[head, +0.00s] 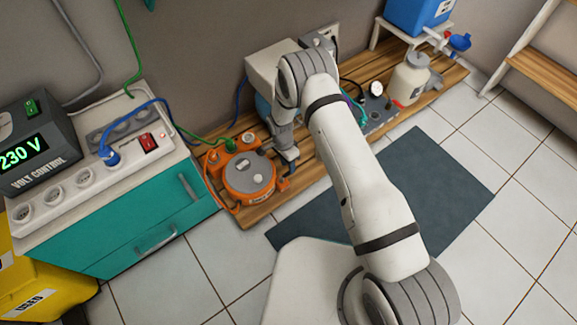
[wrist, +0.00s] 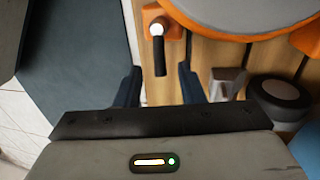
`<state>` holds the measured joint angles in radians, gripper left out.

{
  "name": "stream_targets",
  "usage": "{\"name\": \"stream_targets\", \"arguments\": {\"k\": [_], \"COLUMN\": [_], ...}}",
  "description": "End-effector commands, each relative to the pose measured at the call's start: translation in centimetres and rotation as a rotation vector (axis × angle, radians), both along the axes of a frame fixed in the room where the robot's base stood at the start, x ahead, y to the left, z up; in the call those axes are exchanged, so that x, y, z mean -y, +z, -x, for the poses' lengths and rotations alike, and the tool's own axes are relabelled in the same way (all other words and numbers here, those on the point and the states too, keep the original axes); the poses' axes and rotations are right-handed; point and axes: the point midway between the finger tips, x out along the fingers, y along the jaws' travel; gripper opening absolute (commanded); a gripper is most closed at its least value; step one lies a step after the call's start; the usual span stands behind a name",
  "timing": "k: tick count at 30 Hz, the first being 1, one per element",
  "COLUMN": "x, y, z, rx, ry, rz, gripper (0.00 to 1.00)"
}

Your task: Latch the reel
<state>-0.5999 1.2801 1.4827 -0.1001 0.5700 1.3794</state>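The orange reel (head: 250,172) with a grey round top sits on the wooden slat platform in the head view. Its orange rim (wrist: 262,38) and grey top cross the upper part of the wrist view. A small black latch lever (wrist: 160,56) with a white pivot sits on an orange tab at the reel's edge. My gripper (wrist: 158,78) is open, with one dark finger on each side of the lever's line. The lever's end shows in the gap, apart from both fingers. In the head view my gripper (head: 287,168) is at the reel's right side, and the lever cannot be made out.
A teal cabinet (head: 150,225) with a power strip and volt control box (head: 35,140) stands left. A white bottle (head: 408,80) and a gauge unit are farther along the wooden platform (head: 262,208). A dark mat (head: 430,190) lies on the tiled floor.

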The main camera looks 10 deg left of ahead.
Motion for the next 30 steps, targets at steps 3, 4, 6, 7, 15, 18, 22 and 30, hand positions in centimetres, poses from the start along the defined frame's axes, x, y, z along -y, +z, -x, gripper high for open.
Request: {"name": "stream_targets", "arguments": {"k": [3, 4, 6, 7, 15, 18, 22, 30], "x": [-0.4, -0.5, -0.7, -0.7, -0.8, -0.8, -0.8, -0.2], "y": [2.6, 3.1, 4.1, 4.5, 5.0, 5.0, 5.0, 9.2], "z": [-0.3, -0.3, -0.5, -0.5, -0.5, -0.5, -0.6, -1.6], "rx": [0.002, 0.002, 0.000, 0.000, -0.001, -0.001, 0.000, 0.009], "ry": [0.001, 0.001, 0.001, 0.001, 0.001, 0.001, 0.000, 0.016], "rz": [-0.001, -0.001, -0.001, -0.001, 0.001, 0.001, 0.000, -0.016], "gripper": [0.36, 0.36, 0.36, 0.36, 0.36, 0.36, 0.36, 0.36]}}
